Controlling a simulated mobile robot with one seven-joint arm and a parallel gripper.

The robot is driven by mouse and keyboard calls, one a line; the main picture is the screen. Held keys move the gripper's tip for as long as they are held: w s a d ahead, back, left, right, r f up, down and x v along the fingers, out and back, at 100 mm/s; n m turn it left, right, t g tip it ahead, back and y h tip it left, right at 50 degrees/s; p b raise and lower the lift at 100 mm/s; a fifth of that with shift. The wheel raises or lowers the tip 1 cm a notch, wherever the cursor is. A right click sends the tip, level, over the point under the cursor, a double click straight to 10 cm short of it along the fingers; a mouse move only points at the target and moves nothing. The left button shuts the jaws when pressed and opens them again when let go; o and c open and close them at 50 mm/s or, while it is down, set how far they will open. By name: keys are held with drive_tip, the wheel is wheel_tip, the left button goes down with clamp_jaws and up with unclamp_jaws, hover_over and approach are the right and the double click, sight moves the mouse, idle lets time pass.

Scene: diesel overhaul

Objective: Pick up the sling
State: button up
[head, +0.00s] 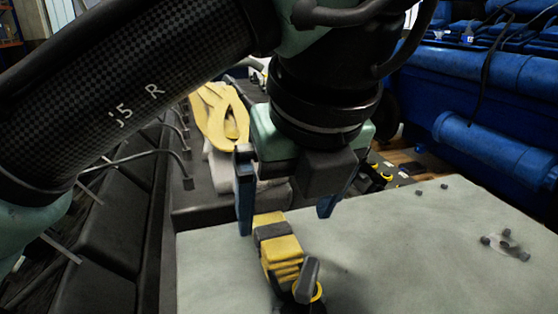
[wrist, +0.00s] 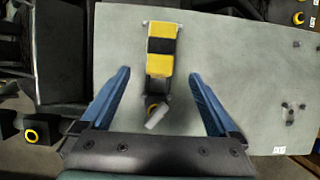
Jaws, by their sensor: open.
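The yellow sling (head: 222,118) lies folded in loops behind the pale table, on top of a pale grey bundle on a dark surface. My arm and gripper partly cover its right side in the head view. I cannot make it out in the wrist view. My gripper (head: 285,222) points down, open and empty, in front of the sling and apart from it. Its two blue fingers are spread over the pale table, above a yellow and black tool (head: 280,247). In the wrist view this tool (wrist: 161,55) shows between and beyond the fingers.
The pale table (head: 400,250) is bare around the tool, with several small dark parts (head: 505,245) at its right. Dark engine blocks with bent metal pipes (head: 180,150) line the left. Large blue machinery (head: 500,80) stands at the back right.

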sight(279, 240)
drive_tip(key=x, duration=0.8)
drive_tip(key=shift+w+f, duration=0.15)
drive_tip(key=shift+w, duration=0.05)
clamp_jaws()
